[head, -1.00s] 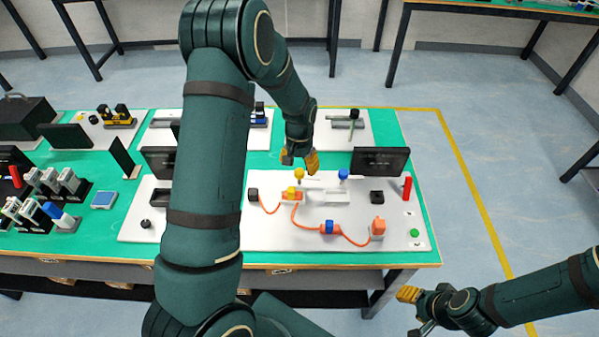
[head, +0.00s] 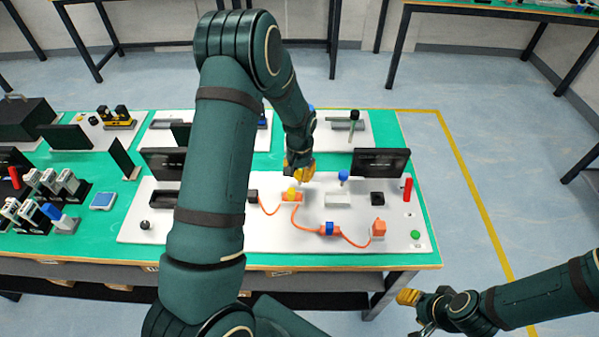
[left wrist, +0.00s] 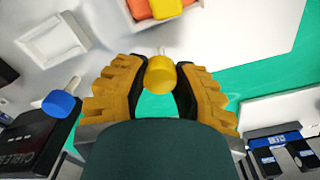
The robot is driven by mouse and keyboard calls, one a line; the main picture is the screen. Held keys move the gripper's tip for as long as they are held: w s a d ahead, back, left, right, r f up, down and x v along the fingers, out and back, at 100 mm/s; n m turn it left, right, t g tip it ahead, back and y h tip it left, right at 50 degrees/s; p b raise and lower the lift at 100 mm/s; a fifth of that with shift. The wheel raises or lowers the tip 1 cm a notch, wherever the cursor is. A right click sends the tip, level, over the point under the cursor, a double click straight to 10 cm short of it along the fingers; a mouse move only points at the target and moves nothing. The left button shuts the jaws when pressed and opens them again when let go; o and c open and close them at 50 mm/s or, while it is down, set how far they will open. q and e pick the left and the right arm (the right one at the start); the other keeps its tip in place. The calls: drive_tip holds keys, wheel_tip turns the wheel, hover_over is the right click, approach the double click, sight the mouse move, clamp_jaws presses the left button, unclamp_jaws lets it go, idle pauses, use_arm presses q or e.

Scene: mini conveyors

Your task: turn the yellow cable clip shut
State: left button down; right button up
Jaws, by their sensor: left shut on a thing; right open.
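The yellow knob (left wrist: 160,76) of the cable clip, a short cylinder with a pale stem, sits between the fingers of my left gripper (left wrist: 152,92) in the left wrist view. My left gripper (head: 300,169) is shut on it, above the back of the white board, and hides most of it in the head view. In front, an orange plug with a yellow top (head: 291,194) lies on the board with an orange cable. It also shows at the top of the left wrist view (left wrist: 165,8). My right gripper (head: 410,298) is open and empty, off the table's front right.
A blue knob (head: 343,176) and a white block (head: 337,200) stand right of my left gripper. An orange plug with a blue top (head: 329,228) lies in front. A dark screen (head: 381,162) and a red handle (head: 407,189) stand to the right.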

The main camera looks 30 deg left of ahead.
use_arm(q)
drive_tip(key=shift+m, duration=0.3)
drive_tip(key=m, duration=0.2)
drive_tip(key=shift+m+b, duration=0.3)
drive_tip(key=shift+b, duration=0.05)
drive_tip(key=m, duration=0.4)
drive_tip(key=shift+m, duration=0.3)
drive_tip(key=m, duration=0.3)
drive_tip(key=shift+m, duration=0.3)
drive_tip(key=shift+m+p, duration=0.35)
drive_tip(key=shift+m, duration=1.35)
drive_tip(key=c, duration=0.6)
unclamp_jaws()
drive_tip(key=shift+c, duration=0.2)
